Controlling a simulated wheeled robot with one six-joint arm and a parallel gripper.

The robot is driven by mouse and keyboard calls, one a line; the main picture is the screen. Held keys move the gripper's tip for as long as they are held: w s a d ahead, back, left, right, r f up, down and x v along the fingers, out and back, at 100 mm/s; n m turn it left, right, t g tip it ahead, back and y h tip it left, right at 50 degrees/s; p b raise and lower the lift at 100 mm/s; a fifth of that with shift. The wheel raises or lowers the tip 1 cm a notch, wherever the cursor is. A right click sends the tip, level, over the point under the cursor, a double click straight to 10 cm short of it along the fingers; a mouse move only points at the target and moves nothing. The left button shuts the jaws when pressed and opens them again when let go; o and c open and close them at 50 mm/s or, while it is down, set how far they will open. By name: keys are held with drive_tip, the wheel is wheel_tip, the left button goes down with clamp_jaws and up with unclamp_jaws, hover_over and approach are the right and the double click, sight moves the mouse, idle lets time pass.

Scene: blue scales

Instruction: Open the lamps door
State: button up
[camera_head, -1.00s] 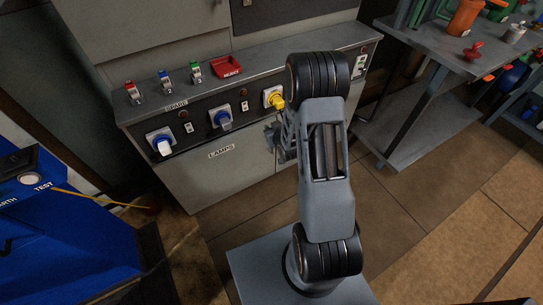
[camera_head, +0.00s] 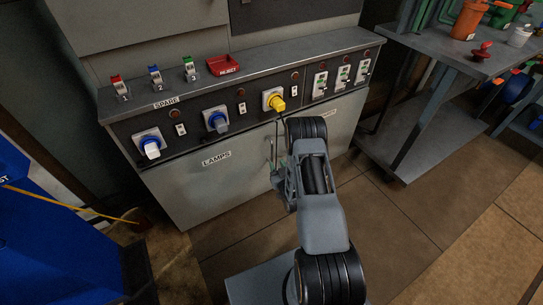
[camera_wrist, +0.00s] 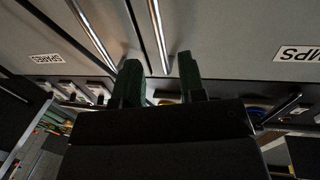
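The lamps door (camera_head: 205,188) is the grey cabinet panel with the LAMPS label, under the switch console. It looks shut. In the wrist view, which is turned upside down, the lamps door (camera_wrist: 245,30) is on the right. Its upright metal bar handle (camera_wrist: 158,30) stands near the door's edge beside the seam. My gripper (camera_head: 277,182) is close to the cabinet front in the head view, its fingertips partly hidden. In the wrist view my gripper (camera_wrist: 160,82) is open, with a dark green finger to each side of the handle's end. Contact cannot be told.
A second bar handle (camera_wrist: 95,32) belongs to the SPARES door. The console (camera_head: 185,121) carries several switches and a red REJECT tray (camera_head: 223,65). A blue unit (camera_head: 50,235) stands at left, a grey shelf table (camera_head: 425,75) at right. The floor in front is clear.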

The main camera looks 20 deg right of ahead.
sight(272, 155)
drive_tip(key=w, duration=0.2)
drive_tip(key=w+b, duration=0.1)
drive_tip(key=w, duration=0.4)
drive_tip(key=shift+w+d, duration=0.15)
drive_tip(key=shift+d, duration=0.15)
clamp_jaws()
